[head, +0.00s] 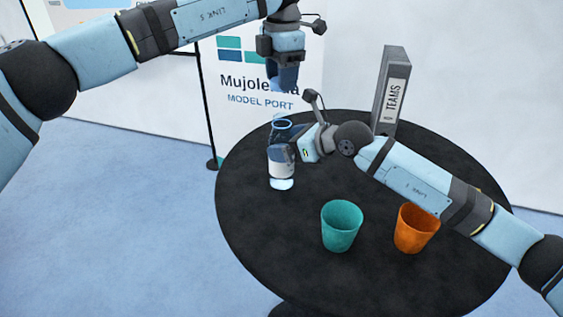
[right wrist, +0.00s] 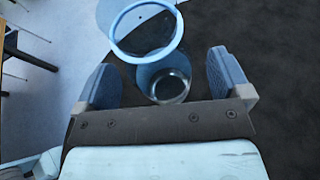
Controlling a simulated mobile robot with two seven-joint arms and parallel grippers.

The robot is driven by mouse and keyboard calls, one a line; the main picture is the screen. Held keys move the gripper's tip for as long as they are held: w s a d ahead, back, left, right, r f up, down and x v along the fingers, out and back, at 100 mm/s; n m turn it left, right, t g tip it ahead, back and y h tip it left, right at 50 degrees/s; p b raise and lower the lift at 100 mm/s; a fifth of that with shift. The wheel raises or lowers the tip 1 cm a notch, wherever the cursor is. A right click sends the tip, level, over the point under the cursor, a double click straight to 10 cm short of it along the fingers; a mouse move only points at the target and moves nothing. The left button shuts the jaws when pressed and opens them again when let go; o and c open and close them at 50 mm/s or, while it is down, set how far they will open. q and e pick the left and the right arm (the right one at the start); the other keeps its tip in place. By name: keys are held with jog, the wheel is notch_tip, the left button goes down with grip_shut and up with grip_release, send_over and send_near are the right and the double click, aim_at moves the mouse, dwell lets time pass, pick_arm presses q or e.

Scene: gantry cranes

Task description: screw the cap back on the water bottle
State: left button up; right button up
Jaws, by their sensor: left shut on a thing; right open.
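The clear water bottle (head: 282,171) with a white label stands upright on the round black table, its blue-rimmed mouth open and uncapped. In the right wrist view the open blue rim (right wrist: 118,48) is seen from above. My right gripper (head: 284,152) is open at the bottle's upper body, its two fingers spread to either side in the right wrist view (right wrist: 166,82); I cannot tell whether they touch it. My left gripper (head: 284,84) is above the bottle, pointing down and shut on the cap, which its fingers mostly hide. It is clear of the mouth.
A teal cup (head: 341,228) and an orange cup (head: 414,232) stand on the black table (head: 290,265) in front of the bottle. A grey binder (head: 392,90) stands at the back. A printed banner (head: 228,110) is behind the table. The left front of the table is bare.

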jog(key=shift+w+a+f, duration=0.3)
jog(key=shift+w+a, duration=0.05)
jog(key=shift+a, duration=0.15)
jog(key=c, duration=1.3)
pick_arm(q)
jog(key=shift+d+f, duration=0.1)
jog(key=shift+f, duration=2.35)
pick_arm(e)
jog(key=shift+c, duration=0.2)
pick_arm(q)
jog(key=shift+f, duration=0.1)
jog(key=shift+f, duration=0.8)
jog(key=shift+f, duration=0.35)
pick_arm(e)
jog(key=shift+s, duration=0.1)
